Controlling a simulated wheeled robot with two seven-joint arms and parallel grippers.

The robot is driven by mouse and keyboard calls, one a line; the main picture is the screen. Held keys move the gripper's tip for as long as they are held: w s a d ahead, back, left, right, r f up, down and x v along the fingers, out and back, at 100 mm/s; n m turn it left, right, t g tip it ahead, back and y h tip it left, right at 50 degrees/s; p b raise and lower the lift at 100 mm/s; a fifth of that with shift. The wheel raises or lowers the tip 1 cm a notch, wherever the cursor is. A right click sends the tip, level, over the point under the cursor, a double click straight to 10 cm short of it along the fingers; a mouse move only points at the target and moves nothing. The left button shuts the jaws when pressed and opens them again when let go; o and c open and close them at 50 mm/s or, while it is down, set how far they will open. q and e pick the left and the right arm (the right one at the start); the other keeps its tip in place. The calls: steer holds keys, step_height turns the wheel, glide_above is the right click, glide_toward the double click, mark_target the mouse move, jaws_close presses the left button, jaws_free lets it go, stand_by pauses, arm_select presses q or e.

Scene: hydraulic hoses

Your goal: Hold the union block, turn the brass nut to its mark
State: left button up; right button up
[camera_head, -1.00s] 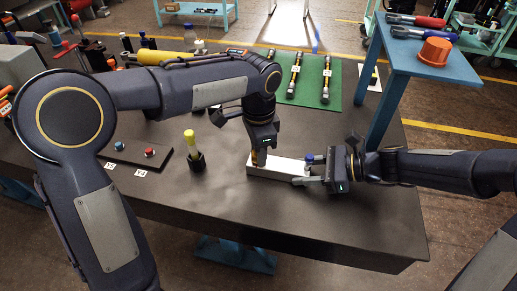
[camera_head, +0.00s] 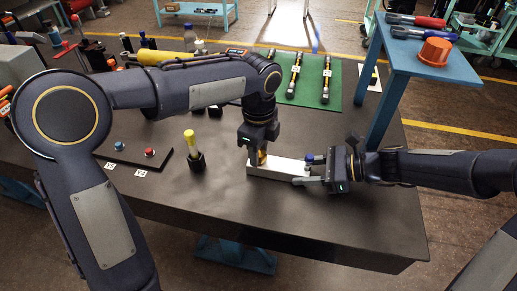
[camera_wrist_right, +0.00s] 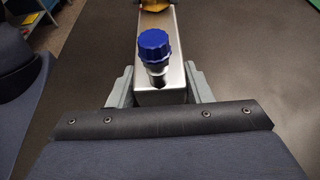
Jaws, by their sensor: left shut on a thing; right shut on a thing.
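The union block, a long silver bar (camera_head: 284,167), lies on the dark table; it also shows in the right wrist view (camera_wrist_right: 168,50). A blue cap (camera_wrist_right: 154,46) stands up from its right end. The brass nut (camera_head: 262,158) is at the block's left end, partly hidden by my left gripper; its yellow edge shows at the top of the right wrist view (camera_wrist_right: 152,5). My left gripper (camera_head: 259,156) points down and is shut on the nut. My right gripper (camera_wrist_right: 161,90) is shut on the block, one finger on each side near the blue cap. The nut's mark cannot be made out.
A black holder with a yellow-topped tool (camera_head: 190,138) stands left of the block. A panel with blue and red buttons (camera_head: 152,158) lies further left. Hoses (camera_head: 327,80) lie on a green mat (camera_head: 347,92) behind. A blue stand (camera_head: 432,65) is at back right. The front table is clear.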

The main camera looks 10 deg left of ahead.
stand_by(0.4)
arm_select(q)
steer(key=o, duration=1)
step_height(320, 180, up, 12)
stand_by(0.3)
arm_select(e)
steer(key=o, duration=1.2)
steer(key=shift+o, duration=0.2)
